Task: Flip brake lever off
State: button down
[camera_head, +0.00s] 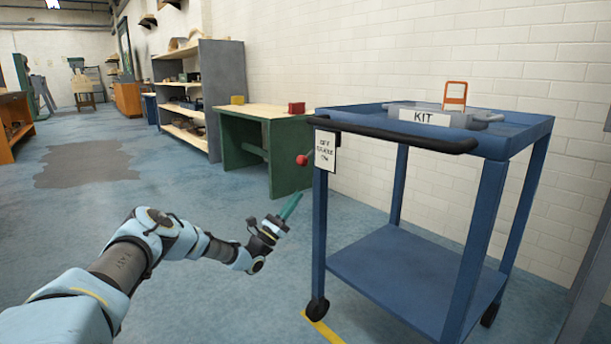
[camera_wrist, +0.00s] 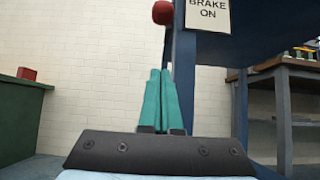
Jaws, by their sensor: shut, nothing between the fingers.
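The brake lever ends in a red ball knob (camera_head: 302,160) and sticks out to the left from the top of the blue cart's (camera_head: 415,280) front-left leg. The label (camera_head: 325,151) hangs beside it; in the wrist view the label (camera_wrist: 208,14) reads "BRAKE ON". The red knob (camera_wrist: 163,12) shows at the top of the wrist view, above my fingers. My gripper (camera_head: 290,206) has teal fingers, held together with nothing between them. It is below and a little left of the knob, apart from it and from the cart leg. In the wrist view my gripper (camera_wrist: 160,82) points up toward the knob.
A grey kit box (camera_head: 440,118) with an orange handle sits on the cart top. A black push bar (camera_head: 395,135) runs along the cart's near edge. A green workbench (camera_head: 290,155) with a red block (camera_head: 297,108) stands behind. Floor to the left is clear.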

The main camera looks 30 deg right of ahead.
jog(key=d+r+b, duration=0.3)
jog(key=d+r, duration=0.1)
jog(key=r, duration=0.4)
jog(key=shift+w+r, duration=0.25)
jog(key=shift+w, duration=0.05)
dwell(0.4)
jog(key=shift+r, duration=0.1)
